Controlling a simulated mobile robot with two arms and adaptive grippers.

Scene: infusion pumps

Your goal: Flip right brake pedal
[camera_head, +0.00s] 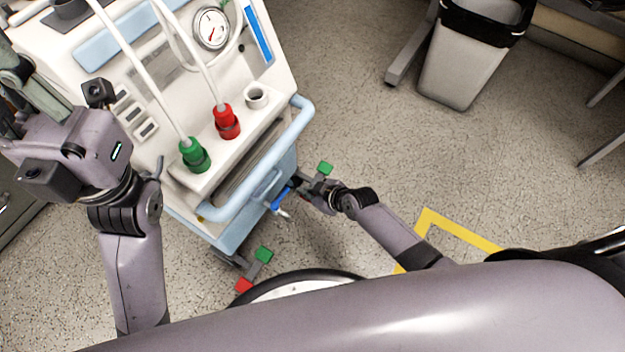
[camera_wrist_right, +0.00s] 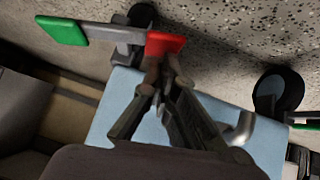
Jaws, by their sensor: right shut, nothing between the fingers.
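The right brake pedal shows its green end (camera_head: 326,168) beside my right gripper (camera_head: 303,187), low at the front of the pump cart. In the right wrist view the pedal is a grey bar with a green end (camera_wrist_right: 62,30) at left and a red end (camera_wrist_right: 164,43) at right. My right gripper (camera_wrist_right: 166,78) is shut and empty, its tips at the lower edge of the red end. Whether they touch cannot be told. The left pedal (camera_head: 258,265) has green and red ends. My left gripper is at the upper left of the head view, its fingers unclear.
The white cart (camera_head: 225,165) has a light blue bumper bar (camera_head: 290,135) above the right pedal. A caster wheel (camera_wrist_right: 280,90) stands right of the pedal in the wrist view. A bin (camera_head: 465,60) stands at the back right. The floor between is clear, with yellow tape (camera_head: 460,232).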

